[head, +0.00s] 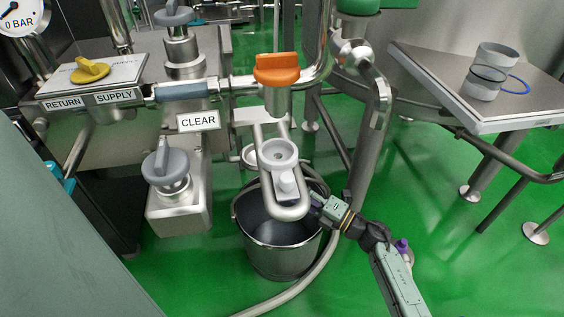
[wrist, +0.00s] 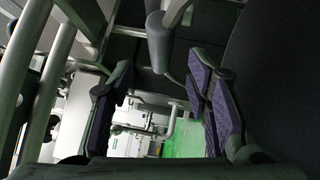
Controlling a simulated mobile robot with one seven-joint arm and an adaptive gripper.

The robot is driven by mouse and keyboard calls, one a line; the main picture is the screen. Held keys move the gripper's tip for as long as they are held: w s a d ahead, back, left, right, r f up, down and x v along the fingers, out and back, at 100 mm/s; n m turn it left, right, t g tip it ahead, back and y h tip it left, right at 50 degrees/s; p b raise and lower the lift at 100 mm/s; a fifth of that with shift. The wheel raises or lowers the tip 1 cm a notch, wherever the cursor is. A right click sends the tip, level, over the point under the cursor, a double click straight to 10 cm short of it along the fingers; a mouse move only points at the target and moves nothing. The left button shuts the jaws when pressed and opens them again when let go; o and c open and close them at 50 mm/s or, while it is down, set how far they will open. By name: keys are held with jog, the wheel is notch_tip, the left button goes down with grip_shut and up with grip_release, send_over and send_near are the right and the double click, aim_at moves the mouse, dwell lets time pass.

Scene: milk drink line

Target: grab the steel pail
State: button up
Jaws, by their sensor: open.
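The steel pail (head: 282,258) stands upright on the green floor in the head view, below the looped steel pipe. The pipe and its grey fitting hide part of its rim and opening. My gripper (head: 316,207) is at the pail's right rim, close beside the pipe's lower bend. Whether it touches either cannot be told. In the wrist view my gripper (wrist: 160,98) is open, with purple pads apart and nothing clearly held. A grey rounded piece (wrist: 160,42) shows beyond the fingers there; I cannot tell what it is.
A hose (head: 318,262) curves around the pail's right side. The looped pipe (head: 291,210) hangs over the pail, with an orange-handled valve (head: 277,69) above. A steel post (head: 366,150) stands behind my arm. A steel table (head: 480,112) is at right. Green floor is open at lower right.

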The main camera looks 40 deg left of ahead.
jog(key=shift+s+a+r, duration=0.1)
jog(key=shift+a+r, duration=0.1)
jog(key=shift+a, duration=1.4)
jog(key=shift+a+r, duration=0.2)
jog(key=shift+a, duration=1.35)
jog(key=shift+c, duration=0.2)
grip_shut()
jog(key=shift+r, duration=0.25)
